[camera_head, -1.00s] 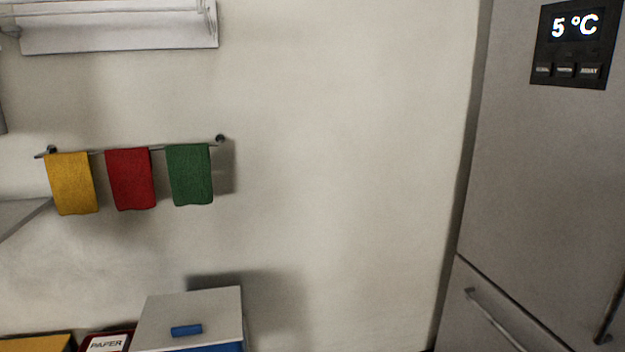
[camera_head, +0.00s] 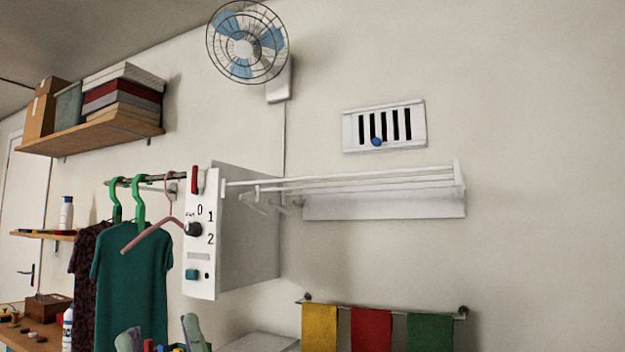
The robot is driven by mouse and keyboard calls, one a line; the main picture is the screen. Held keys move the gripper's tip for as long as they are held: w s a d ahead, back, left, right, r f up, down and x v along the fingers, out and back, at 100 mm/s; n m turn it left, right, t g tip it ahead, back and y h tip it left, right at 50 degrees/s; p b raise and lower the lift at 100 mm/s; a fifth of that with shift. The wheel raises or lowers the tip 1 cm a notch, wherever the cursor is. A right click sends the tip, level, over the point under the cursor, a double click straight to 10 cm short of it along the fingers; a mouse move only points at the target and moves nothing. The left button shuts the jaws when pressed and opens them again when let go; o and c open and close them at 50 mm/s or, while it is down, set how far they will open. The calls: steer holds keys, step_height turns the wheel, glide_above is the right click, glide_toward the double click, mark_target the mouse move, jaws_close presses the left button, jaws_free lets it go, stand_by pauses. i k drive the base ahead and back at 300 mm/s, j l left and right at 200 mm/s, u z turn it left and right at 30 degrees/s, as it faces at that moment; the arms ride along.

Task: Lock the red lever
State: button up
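A red lever (camera_head: 194,180) stands upright at the top of the front panel of a white wall-mounted box (camera_head: 255,228), left of the picture's middle. Below it the panel has a dark round knob (camera_head: 194,229) marked 0, 1 and 2, and a teal button (camera_head: 191,274). A pink hanger's end lies close to the knob. I cannot tell from this distance whether the lever is locked. My gripper is not clearly visible in this view.
A teal shirt (camera_head: 133,290) and a dark patterned garment hang left of the box. A white drying rack (camera_head: 385,205) sticks out on its right. A wall fan (camera_head: 245,48) hangs above. Grey-green objects (camera_head: 193,333), unclear, show at the bottom edge.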

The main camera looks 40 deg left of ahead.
mark_target(197, 190)
steer(key=u, duration=1.75)
